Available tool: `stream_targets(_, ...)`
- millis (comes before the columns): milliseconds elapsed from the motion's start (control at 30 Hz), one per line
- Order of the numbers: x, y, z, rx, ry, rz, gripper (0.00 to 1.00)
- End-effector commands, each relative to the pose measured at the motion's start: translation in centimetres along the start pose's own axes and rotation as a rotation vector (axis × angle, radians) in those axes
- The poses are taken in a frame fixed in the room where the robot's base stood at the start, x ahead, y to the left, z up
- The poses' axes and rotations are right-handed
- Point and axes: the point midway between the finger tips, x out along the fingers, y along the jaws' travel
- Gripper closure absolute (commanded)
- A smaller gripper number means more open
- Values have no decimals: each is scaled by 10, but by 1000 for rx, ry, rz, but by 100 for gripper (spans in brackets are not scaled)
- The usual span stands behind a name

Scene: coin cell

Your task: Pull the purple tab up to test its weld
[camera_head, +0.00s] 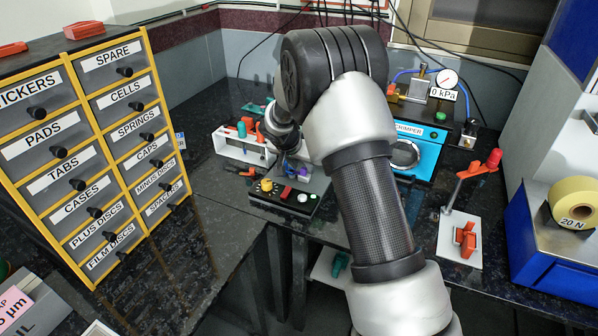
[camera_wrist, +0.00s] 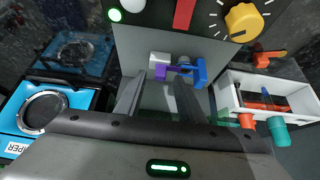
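The small purple tab (camera_wrist: 160,72) sits by a silver part (camera_wrist: 160,58) and a blue clamp-like piece (camera_wrist: 200,72) on a grey plate. The purple also shows in the head view (camera_head: 303,172), low on the tester. My gripper (camera_wrist: 160,86) is open in the wrist view, its two fingers apart and pointing at the tab. The tab appears at or just beyond the fingertips; I cannot tell whether it is between them. Nothing is seen held. In the head view my arm hides much of this spot.
The tester's black panel (camera_head: 285,197) has a yellow knob (camera_wrist: 243,22) and a red switch (camera_wrist: 184,12). A white rack (camera_head: 240,150) with coloured tools stands left of it. The blue crimper (camera_head: 425,150) is to the right. A labelled drawer cabinet (camera_head: 95,150) stands farther left.

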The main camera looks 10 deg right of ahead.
Motion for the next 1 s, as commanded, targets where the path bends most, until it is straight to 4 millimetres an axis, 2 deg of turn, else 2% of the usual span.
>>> stream_targets(133,-3,0,0,-1,0,-1,65)
stream_targets(267,-19,-1,0,-2,1,-2,65)
stream_targets(700,-124,-1,-1,0,2,-3,65)
stream_targets(833,-149,-1,-1,0,2,-3,65)
stream_targets(1000,-168,0,0,0,0,-1,65)
